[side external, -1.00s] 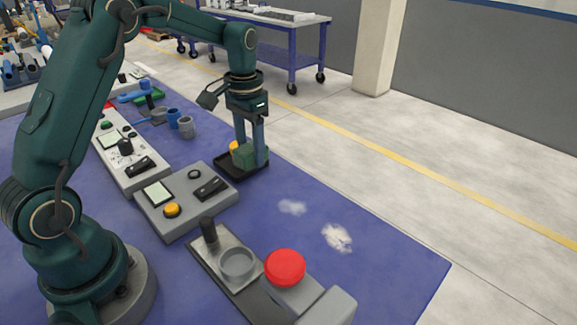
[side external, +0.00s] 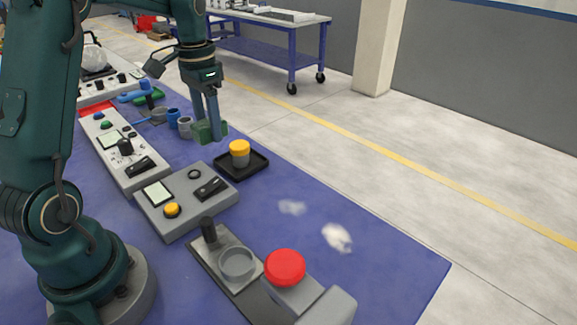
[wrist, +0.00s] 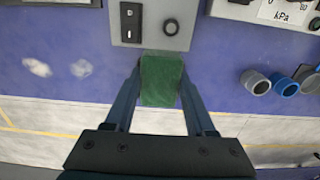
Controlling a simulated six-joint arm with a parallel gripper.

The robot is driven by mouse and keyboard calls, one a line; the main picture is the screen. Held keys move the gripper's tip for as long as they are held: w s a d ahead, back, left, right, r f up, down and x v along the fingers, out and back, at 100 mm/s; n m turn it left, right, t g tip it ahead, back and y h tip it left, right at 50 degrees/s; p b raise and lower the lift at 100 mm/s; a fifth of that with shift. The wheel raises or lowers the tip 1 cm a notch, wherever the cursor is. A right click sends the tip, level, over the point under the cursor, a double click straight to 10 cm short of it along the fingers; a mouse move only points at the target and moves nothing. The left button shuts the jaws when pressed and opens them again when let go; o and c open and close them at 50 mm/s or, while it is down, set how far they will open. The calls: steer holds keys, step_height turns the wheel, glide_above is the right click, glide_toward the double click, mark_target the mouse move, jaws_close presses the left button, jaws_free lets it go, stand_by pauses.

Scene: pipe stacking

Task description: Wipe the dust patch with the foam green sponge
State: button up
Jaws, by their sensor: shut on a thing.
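The green foam sponge (side external: 206,132) is held between the fingers of my gripper (side external: 213,118), raised above the blue mat beyond the black tray. The wrist view shows the sponge (wrist: 161,80) squarely between both fingertips of my gripper (wrist: 160,92). The dust shows as two whitish patches on the mat: a larger, brighter one (side external: 337,237) and a smaller, fainter one (side external: 292,207). Both are well away from the sponge, toward the front right in the side view. In the wrist view they lie at the left, one (wrist: 37,67) beside the other (wrist: 81,69).
A grey control box (side external: 190,200) and a fixture with a red button (side external: 285,267) stand left of the dust. Grey and blue pipe pieces (side external: 173,118) stand near the sponge. The mat around the dust is clear.

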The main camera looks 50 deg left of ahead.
steer(key=shift+r, duration=0.25)
steer(key=shift+w+d+r, duration=0.15)
steer(key=shift+w+r, duration=0.2)
steer(key=shift+w, duration=0.15)
steer(key=shift+w+d+r, duration=0.1)
steer(key=shift+w+r, duration=0.2)
steer(key=shift+w, duration=0.2)
steer(key=w+d+m, duration=0.1)
steer(key=w+d, duration=0.3)
steer(key=m, duration=0.8)
glide_toward(355, 250)
steer(key=shift+f, duration=2.3)
step_height(355, 250, down, 2)
steer(key=shift+s+f, duration=0.1)
steer(key=shift+a, duration=0.85)
steer(key=shift+c, duration=0.7)
steer(key=shift+a, duration=3)
steer(key=shift+d, duration=3.9)
step_height(355, 250, up, 8)
